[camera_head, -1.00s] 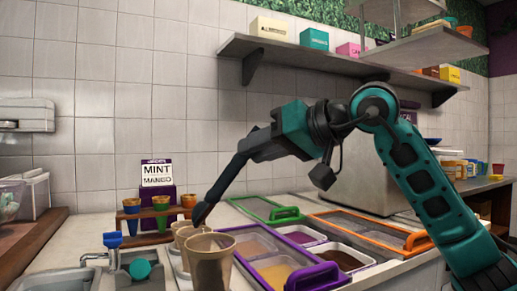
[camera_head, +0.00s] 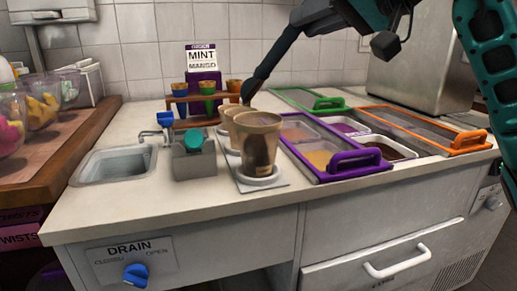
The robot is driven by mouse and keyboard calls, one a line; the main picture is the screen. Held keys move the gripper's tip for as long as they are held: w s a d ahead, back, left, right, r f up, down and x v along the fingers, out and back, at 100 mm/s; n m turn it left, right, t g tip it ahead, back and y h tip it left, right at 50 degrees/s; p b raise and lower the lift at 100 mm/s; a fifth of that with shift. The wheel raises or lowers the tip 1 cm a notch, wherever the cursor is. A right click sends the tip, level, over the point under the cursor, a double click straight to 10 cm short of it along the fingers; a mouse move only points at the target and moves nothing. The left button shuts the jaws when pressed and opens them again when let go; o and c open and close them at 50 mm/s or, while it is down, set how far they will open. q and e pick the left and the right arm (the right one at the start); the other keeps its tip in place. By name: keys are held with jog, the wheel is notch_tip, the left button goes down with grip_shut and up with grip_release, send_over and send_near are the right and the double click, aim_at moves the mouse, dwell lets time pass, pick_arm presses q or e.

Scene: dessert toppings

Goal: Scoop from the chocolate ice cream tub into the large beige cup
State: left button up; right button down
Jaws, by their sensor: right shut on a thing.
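My right gripper (camera_head: 318,15) comes in from the top right, shut on a dark long-handled scoop (camera_head: 279,54). The scoop slants down to the left, and its rounded head (camera_head: 250,92) is at the rims of the beige cups. I cannot tell whether it touches a rim or holds ice cream. The large beige cup (camera_head: 272,128) stands upright in front, with a dark brown patch on its side. A second beige cup (camera_head: 229,116) is partly hidden behind it. The chocolate ice cream tub (camera_head: 392,147) shows brown in the counter at the right. My left gripper is out of view.
A purple-framed lid (camera_head: 345,168) and an orange-framed lid (camera_head: 468,139) lie by the tubs. A sink (camera_head: 115,165) and a grey box (camera_head: 195,165) are left of the cups. A cone rack (camera_head: 205,97) and MINT sign (camera_head: 201,56) stand behind.

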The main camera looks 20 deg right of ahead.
pick_arm(q)
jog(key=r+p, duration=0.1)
jog(key=p, duration=0.1)
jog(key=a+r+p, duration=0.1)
jog(key=p, duration=0.1)
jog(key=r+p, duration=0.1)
jog(key=p, duration=0.1)
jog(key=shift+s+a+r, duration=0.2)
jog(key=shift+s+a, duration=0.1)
pick_arm(e)
notch_tip(320, 180, up, 6)
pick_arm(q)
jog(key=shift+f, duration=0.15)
